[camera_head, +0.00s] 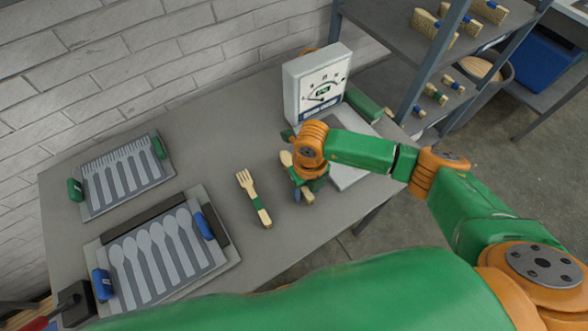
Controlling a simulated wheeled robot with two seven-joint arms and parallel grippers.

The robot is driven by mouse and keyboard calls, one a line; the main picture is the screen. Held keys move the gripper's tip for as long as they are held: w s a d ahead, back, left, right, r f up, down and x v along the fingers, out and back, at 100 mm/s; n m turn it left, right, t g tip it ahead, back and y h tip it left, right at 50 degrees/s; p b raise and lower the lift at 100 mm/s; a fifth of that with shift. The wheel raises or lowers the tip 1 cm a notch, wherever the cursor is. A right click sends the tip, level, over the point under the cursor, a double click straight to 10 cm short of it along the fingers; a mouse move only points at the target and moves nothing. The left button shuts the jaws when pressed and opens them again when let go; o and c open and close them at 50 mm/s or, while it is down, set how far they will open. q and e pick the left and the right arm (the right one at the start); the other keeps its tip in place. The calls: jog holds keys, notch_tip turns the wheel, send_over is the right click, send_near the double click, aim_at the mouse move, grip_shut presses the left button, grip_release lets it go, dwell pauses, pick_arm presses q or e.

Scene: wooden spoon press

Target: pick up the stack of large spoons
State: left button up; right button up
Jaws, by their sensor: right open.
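The stack of large spoons (286,158) lies on the grey table under my right gripper. A pale wooden bowl end shows at its upper left and a wooden handle end at its lower right. The middle of the stack is hidden by the gripper. My right gripper (300,190) points down over the stack with its jaws open. I cannot tell whether the fingers touch the wood. My left gripper is out of view.
A wooden fork stack with a green band (254,200) lies left of the gripper. A spoon mould tray (232,252) and a fork mould tray (170,172) are at the left. A white scale (318,84) stands behind the gripper. A metal shelf (400,45) is at the right.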

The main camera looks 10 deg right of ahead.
jog(key=shift+s+r, duration=0.1)
jog(key=shift+s, duration=0.05)
jog(key=c, duration=0.9)
grip_shut()
jog(key=shift+r, duration=0.1)
